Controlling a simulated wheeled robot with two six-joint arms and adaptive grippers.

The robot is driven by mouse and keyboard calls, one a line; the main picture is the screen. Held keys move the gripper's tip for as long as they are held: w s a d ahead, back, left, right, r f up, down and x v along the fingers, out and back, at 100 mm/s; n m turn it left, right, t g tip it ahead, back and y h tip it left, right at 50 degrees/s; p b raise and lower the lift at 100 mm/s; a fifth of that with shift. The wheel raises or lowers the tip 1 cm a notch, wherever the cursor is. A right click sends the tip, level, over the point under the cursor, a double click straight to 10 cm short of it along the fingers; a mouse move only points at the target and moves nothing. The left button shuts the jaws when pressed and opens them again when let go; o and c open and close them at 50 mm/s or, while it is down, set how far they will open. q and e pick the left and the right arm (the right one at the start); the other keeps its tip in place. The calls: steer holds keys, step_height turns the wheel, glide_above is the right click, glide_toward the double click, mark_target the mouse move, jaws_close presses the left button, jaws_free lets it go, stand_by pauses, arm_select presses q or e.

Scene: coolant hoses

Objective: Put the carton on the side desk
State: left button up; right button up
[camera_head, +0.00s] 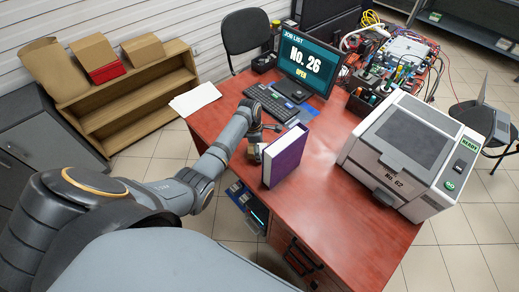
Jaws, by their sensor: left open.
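A purple box-like thing with a pale side (286,157) stands upright on the red desk (330,195), near its front left edge. I cannot tell if it is a carton or a binder. Brown cardboard cartons (143,49) (94,52) stand on top of the wooden shelf at the back left, the left one above a red box. My left gripper (262,138) is open over the desk, just behind and left of the purple thing. I cannot tell if they touch. My right gripper is out of view. No desk is marked as the side desk.
A grey machine marked No. 62 (405,150) stands on the desk's right part. A monitor (308,65), keyboard (270,103) and cluttered tools stand at the back. White papers (195,98) lie at the left corner. The desk's front middle is clear.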

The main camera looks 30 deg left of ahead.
arm_select(q)
step_height(320, 180, up, 12)
steer(key=a, duration=0.1)
steer(key=shift+s+a+f, duration=0.25)
steer(key=shift+s+a, duration=0.05)
steer(key=shift+s, duration=0.05)
